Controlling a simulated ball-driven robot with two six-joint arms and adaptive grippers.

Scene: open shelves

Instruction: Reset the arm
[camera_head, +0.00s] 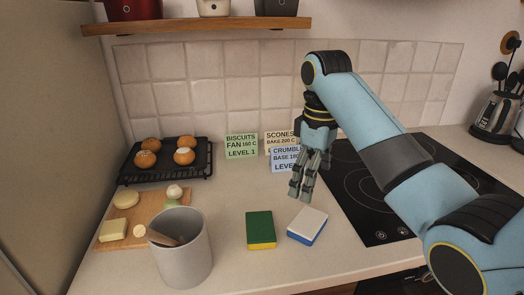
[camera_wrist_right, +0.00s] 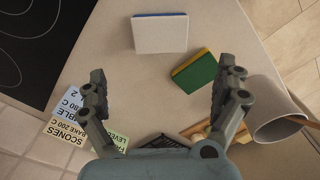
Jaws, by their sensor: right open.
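My right arm (camera_head: 350,110) reaches in from the right in the head view, and its gripper (camera_head: 301,192) points down above the counter. In the right wrist view the fingers of the right gripper (camera_wrist_right: 158,85) are spread wide with nothing between them. A white and blue sponge (camera_head: 307,224) lies on the counter just below and in front of the gripper; it also shows in the wrist view (camera_wrist_right: 160,34). A green and yellow sponge (camera_head: 260,229) lies to its left, also in the wrist view (camera_wrist_right: 195,72). My left gripper is in neither view.
A grey pot (camera_head: 183,262) with a wooden utensil stands front left, by a cutting board (camera_head: 155,231) with food. A black rack (camera_head: 205,160) of buns is behind. Recipe cards, green (camera_head: 241,146) and blue (camera_head: 284,160), stand near the wall. A black hob (camera_head: 360,200) lies right.

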